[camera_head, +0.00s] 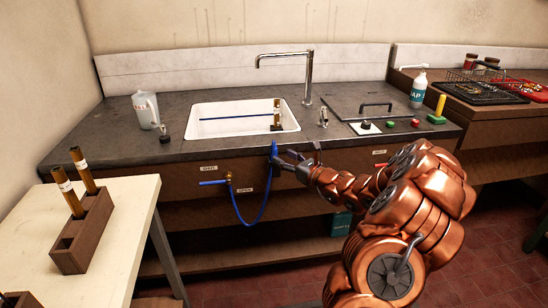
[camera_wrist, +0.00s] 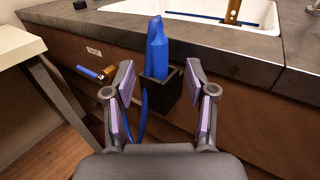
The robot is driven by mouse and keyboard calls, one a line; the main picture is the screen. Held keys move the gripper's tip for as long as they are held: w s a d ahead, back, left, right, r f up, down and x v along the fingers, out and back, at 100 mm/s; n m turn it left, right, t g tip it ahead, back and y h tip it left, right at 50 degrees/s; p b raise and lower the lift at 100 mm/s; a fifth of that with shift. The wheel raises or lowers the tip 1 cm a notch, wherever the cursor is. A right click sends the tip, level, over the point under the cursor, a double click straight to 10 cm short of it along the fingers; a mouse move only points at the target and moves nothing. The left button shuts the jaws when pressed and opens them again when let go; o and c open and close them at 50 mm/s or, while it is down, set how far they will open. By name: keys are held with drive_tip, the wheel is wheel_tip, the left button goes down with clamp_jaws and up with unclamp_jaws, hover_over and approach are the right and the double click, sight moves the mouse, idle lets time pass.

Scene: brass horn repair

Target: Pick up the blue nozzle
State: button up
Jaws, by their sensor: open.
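The blue nozzle (camera_wrist: 157,50) stands upright in a dark square holder (camera_wrist: 160,90) on the front of the counter, just below the sink edge. In the head view the nozzle (camera_head: 274,149) is small, at the counter's front edge. A blue hose (camera_head: 252,218) hangs in a loop from a brass valve (camera_head: 228,178) up toward it. My gripper (camera_wrist: 160,92) is open and empty. Its two fingers are to the left and right of the holder in the wrist view, with the nozzle between and beyond them. In the head view my gripper (camera_head: 286,162) is close beside the nozzle's right side.
A white sink (camera_head: 210,112) holds a blue rod and a brass-coloured tube. A tap (camera_head: 308,75) rises behind it. A pitcher (camera_head: 146,108) stands left on the counter. A pale table (camera_head: 125,215) with a wooden tube rack (camera_head: 84,232) is at the left.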

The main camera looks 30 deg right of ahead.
sight(276, 154)
drive_tip(key=shift+w+a+p, duration=0.15)
drive_tip(key=shift+w+a, duration=0.1)
drive_tip(key=shift+w, duration=0.85)
drive_tip(key=shift+w+a+p, duration=0.15)
drive_tip(key=shift+w+a, duration=0.05)
drive_tip(key=shift+w, duration=0.85)
drive_tip(key=shift+c, duration=0.2)
clamp_jaws()
